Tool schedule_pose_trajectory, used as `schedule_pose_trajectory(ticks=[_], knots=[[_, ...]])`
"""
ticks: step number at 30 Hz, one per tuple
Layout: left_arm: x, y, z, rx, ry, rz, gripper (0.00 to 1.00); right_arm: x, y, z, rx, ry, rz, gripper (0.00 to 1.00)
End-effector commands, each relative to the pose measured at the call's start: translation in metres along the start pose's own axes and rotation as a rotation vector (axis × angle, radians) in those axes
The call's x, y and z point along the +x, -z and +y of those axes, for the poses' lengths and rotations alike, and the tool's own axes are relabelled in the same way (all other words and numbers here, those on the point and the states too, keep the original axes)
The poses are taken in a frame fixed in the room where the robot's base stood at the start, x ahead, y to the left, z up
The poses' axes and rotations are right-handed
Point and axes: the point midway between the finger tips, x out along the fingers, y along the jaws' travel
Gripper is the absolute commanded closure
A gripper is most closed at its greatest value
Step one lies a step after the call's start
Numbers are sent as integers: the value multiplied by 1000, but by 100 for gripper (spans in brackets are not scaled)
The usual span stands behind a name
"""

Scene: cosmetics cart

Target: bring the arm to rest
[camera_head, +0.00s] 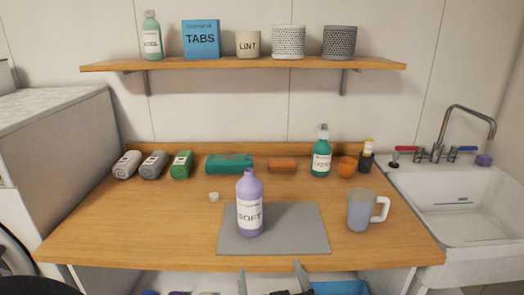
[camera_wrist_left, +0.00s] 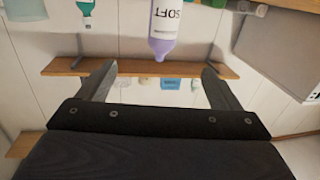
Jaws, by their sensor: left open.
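My left gripper (camera_head: 270,268) is at the bottom edge of the head view, at the front of the wooden counter (camera_head: 130,235). Its two fingers are spread with nothing between them. In the left wrist view the open fingers (camera_wrist_left: 160,70) show too, and the picture is upside down. A purple bottle labelled SOFT (camera_head: 249,205) stands upright on a grey mat (camera_head: 300,228), beyond the gripper and apart from it; it also shows in the wrist view (camera_wrist_left: 164,30). My right gripper is not in view.
A mug (camera_head: 361,210) stands at the mat's right. A small white cap (camera_head: 213,197) lies left of the bottle. A shelf (camera_head: 240,64) hangs above; a sink (camera_head: 455,205) is right.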

Motion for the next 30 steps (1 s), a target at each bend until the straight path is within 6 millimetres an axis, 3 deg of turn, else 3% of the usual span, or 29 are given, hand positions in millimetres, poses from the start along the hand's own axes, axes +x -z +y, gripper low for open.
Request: schedule_pose_trajectory(ticks=[13,20,25,30], knots=[[40,14,-6,-207,-175,-171,14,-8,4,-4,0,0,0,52],[57,37,-24,-366,-347,-303,14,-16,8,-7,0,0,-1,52],[49,58,-66,-450,-511,-442,14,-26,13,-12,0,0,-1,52],[6,49,-130,-405,-570,-645,14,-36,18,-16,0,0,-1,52]])
